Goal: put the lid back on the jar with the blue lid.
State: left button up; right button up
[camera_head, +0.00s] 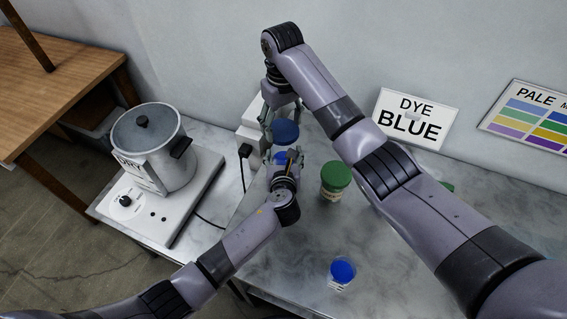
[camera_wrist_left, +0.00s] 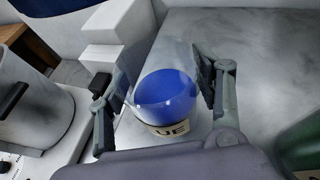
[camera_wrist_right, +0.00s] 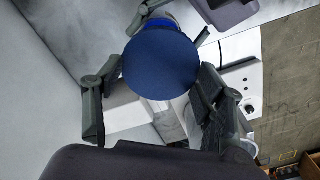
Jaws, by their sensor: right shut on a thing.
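The dark blue lid (camera_head: 286,131) is in my right gripper (camera_head: 281,112), which is shut on it and holds it level above and behind the left gripper. In the right wrist view the lid (camera_wrist_right: 160,62) shows as a flat disc between the fingers. A clear open jar with bright blue contents (camera_wrist_left: 168,95) and a label ending in "UE" stands between the fingers of my left gripper (camera_wrist_left: 162,85). One finger is on each side of the jar; whether both press on it is unclear. The lid hides part of the jar in the right wrist view.
A jar with a green lid (camera_head: 335,177) stands right of the grippers. A small container with bright blue (camera_head: 342,271) stands near the front. A grey pot (camera_head: 150,150) on a white hotplate (camera_head: 175,215) is at left. A "DYE BLUE" sign (camera_head: 417,118) stands at the wall.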

pick_arm(q)
jog(key=c, duration=1.2)
jog(key=shift+c, duration=0.2)
pick_arm(e)
jog(key=shift+s+f, duration=0.1)
jog(key=shift+f, duration=2.4)
jog(key=shift+d+f, duration=0.1)
jog(key=shift+f, duration=0.8)
jog(key=shift+f, duration=0.25)
